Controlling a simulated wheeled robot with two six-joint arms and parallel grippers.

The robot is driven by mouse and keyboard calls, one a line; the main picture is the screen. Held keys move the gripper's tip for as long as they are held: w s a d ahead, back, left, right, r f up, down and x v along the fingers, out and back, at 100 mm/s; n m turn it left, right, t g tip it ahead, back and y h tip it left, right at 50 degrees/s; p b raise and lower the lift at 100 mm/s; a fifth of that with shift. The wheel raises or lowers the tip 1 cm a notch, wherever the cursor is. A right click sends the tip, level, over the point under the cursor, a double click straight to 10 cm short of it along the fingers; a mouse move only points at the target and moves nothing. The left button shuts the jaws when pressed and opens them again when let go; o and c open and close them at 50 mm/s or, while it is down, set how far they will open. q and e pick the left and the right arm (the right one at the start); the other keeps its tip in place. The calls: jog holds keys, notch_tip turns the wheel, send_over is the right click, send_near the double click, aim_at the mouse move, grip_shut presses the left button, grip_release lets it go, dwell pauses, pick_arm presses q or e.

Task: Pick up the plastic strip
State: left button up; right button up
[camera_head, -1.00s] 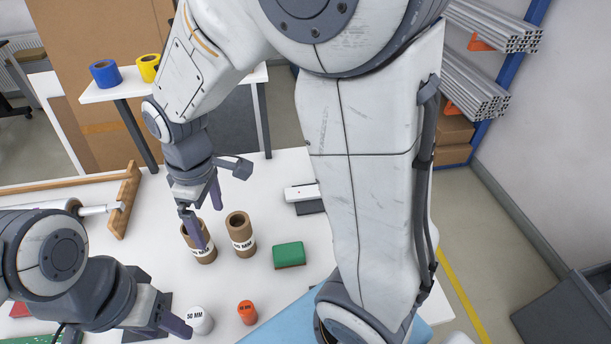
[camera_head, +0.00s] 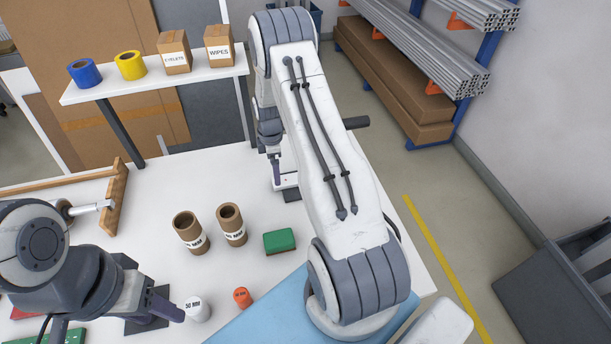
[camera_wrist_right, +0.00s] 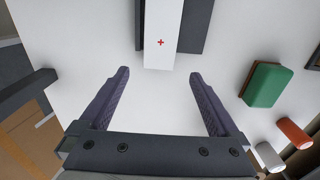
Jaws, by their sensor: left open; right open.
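I cannot pick out a plastic strip for certain. The nearest candidate is a long white piece with a small red cross (camera_wrist_right: 162,35), lying on a dark grey base (camera_wrist_right: 195,30) in the right wrist view. Its end points towards my right gripper (camera_wrist_right: 159,76), which is open and empty, with the fingertips just short of that end. In the head view the right gripper (camera_head: 276,172) is mostly hidden behind my right arm, beside the white piece (camera_head: 288,181). My left gripper (camera_head: 163,306) is open at the lower left, near a white 50 mm roll (camera_head: 197,310).
Two brown cardboard tubes (camera_head: 189,232) and a green block (camera_head: 279,241) stand mid-table. An orange roll (camera_head: 242,297) is near the blue mat (camera_head: 262,322). A raised shelf (camera_head: 150,92) at the back holds tape rolls and boxes. The table between tubes and shelf is clear.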

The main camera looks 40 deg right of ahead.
jog(key=shift+f+p, duration=0.45)
notch_tip(320, 180, down, 3)
jog(key=shift+f+p, duration=0.15)
jog(key=shift+p, duration=0.8)
jog(key=shift+w+f, duration=0.1)
jog(key=shift+f, duration=0.55)
grip_shut()
jog(key=shift+r, duration=0.1)
